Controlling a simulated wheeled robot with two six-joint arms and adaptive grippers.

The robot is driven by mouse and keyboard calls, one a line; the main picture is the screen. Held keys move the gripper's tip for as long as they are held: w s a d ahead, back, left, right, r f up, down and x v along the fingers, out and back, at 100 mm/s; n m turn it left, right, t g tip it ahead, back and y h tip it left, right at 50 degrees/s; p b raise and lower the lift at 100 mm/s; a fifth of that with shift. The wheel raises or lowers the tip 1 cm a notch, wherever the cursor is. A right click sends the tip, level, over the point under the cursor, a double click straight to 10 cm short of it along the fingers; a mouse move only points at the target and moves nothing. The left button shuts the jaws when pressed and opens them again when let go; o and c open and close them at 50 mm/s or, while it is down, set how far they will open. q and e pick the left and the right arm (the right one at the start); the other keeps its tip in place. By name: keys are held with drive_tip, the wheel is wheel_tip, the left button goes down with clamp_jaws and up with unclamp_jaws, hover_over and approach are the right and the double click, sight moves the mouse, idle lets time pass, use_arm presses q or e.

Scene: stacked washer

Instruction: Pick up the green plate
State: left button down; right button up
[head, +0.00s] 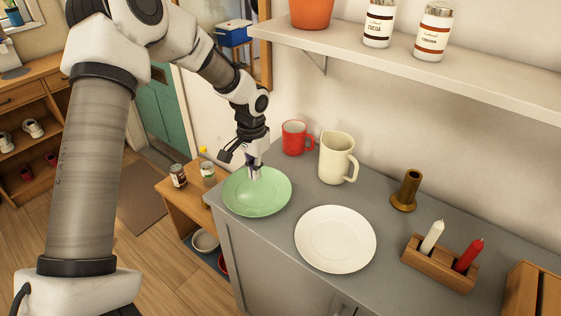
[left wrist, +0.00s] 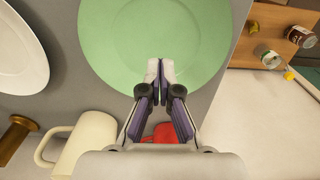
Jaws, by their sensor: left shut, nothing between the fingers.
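The green plate (head: 272,199) lies flat at the left end of the grey counter. It also fills the upper middle of the left wrist view (left wrist: 130,40). My left gripper (head: 254,172) points down over the plate's far part, with its fingertips over the green surface and not around the rim. In the left wrist view the fingertips (left wrist: 160,68) are together with nothing between them. I cannot tell whether they touch the plate. My right gripper is in neither view.
A white plate (head: 335,239) lies to the right of the green plate. A red mug (head: 295,138) and a cream pitcher (head: 336,158) stand behind. A brown candlestick (head: 407,190) and a wooden candle holder (head: 438,264) stand further right. A shelf (head: 420,62) overhangs the counter.

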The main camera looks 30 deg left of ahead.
use_arm(q)
drive_tip(key=p, duration=0.2)
hover_over(280, 170)
drive_tip(key=shift+w+d, duration=0.1)
drive_tip(key=shift+w, duration=0.15)
wheel_tip(280, 170, down, 5)
drive_tip(key=shift+r+p, duration=0.2)
drive_tip(key=shift+p, duration=0.1)
drive_tip(key=shift+s+f, duration=0.1)
drive_tip(key=shift+f, duration=0.05)
drive_tip(key=shift+s+p, duration=0.25)
drive_tip(key=shift+p, duration=0.15)
drive_tip(key=shift+s, duration=0.15)
drive_tip(key=shift+f, duration=0.2)
